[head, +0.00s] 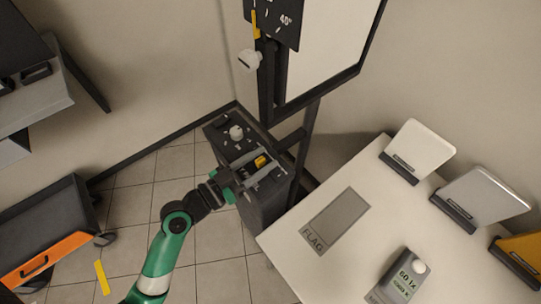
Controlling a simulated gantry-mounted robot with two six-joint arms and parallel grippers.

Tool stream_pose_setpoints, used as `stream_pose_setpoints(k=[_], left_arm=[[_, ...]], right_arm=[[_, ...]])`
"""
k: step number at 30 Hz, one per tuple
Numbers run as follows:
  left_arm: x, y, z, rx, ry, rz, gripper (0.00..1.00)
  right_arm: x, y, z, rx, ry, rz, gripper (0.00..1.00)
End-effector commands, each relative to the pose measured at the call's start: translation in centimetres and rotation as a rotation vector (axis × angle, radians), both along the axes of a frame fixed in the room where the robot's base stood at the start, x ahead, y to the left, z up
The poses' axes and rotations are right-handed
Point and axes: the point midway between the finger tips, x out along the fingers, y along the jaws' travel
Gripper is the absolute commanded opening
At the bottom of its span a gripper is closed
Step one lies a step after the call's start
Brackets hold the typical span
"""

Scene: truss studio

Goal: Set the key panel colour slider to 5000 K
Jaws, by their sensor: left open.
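The key panel's dark control box (216,138) stands on a post below the large white light panel (325,45). On its top face are a white round knob (236,132) and a yellow slider cap (261,161) in a dark slot. My left gripper (256,168) comes in from the lower left. Its pale fingers are open, one on each side of the yellow cap; I cannot tell whether either touches it. The fingers cover part of the slot and its scale, and no 5000 K mark can be read. My right gripper is not in view.
A white table (300,265) at right holds a FLAG pad (340,220), a handheld meter (400,280) and white, grey and orange plates in dark stands. A tilt dial marked 40° (283,20) is above. A dark cart with an orange drawer (45,255) stands at left.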

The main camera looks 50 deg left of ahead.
Motion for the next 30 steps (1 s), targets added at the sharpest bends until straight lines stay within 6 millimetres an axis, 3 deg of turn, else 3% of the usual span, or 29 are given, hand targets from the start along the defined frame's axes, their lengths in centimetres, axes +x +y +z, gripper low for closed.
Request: stream_pose_setpoints(k=[5, 13, 30], left_arm=[[0.0, -0.01, -0.01, 0.0, 0.0, 0.0, 0.46], [-0.01, -0.02, 0.0, 0.0, 0.0, 0.0, 0.0], [-0.01, -0.04, 0.01, 0.0, 0.0, -0.001, 0.0]], right_arm=[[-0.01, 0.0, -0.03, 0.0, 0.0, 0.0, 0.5], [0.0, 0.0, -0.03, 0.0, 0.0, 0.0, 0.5], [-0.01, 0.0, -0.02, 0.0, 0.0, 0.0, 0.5]])
